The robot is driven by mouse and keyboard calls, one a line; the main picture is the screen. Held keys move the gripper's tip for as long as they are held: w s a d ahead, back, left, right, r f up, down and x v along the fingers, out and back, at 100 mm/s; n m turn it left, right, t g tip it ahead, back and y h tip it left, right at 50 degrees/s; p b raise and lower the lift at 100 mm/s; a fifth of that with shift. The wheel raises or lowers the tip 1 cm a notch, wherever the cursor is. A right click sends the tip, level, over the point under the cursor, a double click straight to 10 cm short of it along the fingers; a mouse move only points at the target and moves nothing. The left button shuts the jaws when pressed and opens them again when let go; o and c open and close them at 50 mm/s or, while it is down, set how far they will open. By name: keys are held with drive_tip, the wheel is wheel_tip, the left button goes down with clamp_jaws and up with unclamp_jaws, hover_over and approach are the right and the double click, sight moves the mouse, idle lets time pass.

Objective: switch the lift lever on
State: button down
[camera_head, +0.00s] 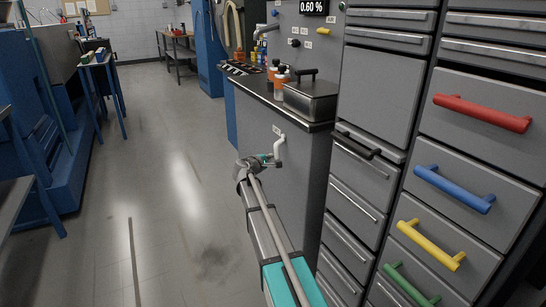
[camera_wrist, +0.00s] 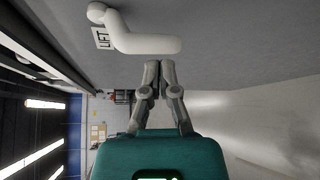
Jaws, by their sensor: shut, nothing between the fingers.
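The lift lever is a white bent handle (camera_wrist: 140,38) on a grey panel, with a "LIFT" label (camera_wrist: 101,37) beside its pivot in the wrist view. In the head view the lever (camera_head: 279,148) sits on the side of the grey cabinet, below the countertop. My gripper (camera_wrist: 157,68) is shut and empty, its fingertips right by the lever's free arm; I cannot tell whether they touch it. In the head view my gripper (camera_head: 271,161) is just left of the lever.
Drawers with red (camera_head: 482,113), blue, yellow and green handles are at right. A blue-legged table (camera_head: 101,83) stands at left. The floor (camera_head: 160,190) between is clear.

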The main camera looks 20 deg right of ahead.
drive_tip(key=f+v, duration=0.1)
drive_tip(key=v, duration=1)
drive_tip(key=shift+s+p, duration=0.35)
drive_tip(key=shift+p, duration=0.1)
drive_tip(key=s+a+f+m+g+y, duration=0.35)
drive_tip(key=s+f, duration=0.25)
drive_tip(key=s, duration=0.3)
drive_tip(key=s+a+f+m+g+y, duration=0.25)
drive_tip(key=s+f+m, duration=0.2)
drive_tip(key=s, duration=0.35)
drive_tip(key=s+a+f+m+g+y, duration=0.1)
drive_tip(key=s+a+f+g+y, duration=0.1)
drive_tip(key=s+a+y, duration=0.4)
drive_tip(key=s+a+f+m+g+y, duration=0.1)
drive_tip(key=s+a+f, duration=0.25)
drive_tip(key=s, duration=0.45)
wheel_tip(320, 180, up, 33)
drive_tip(key=p, duration=3.2)
drive_tip(key=shift+a, duration=0.4)
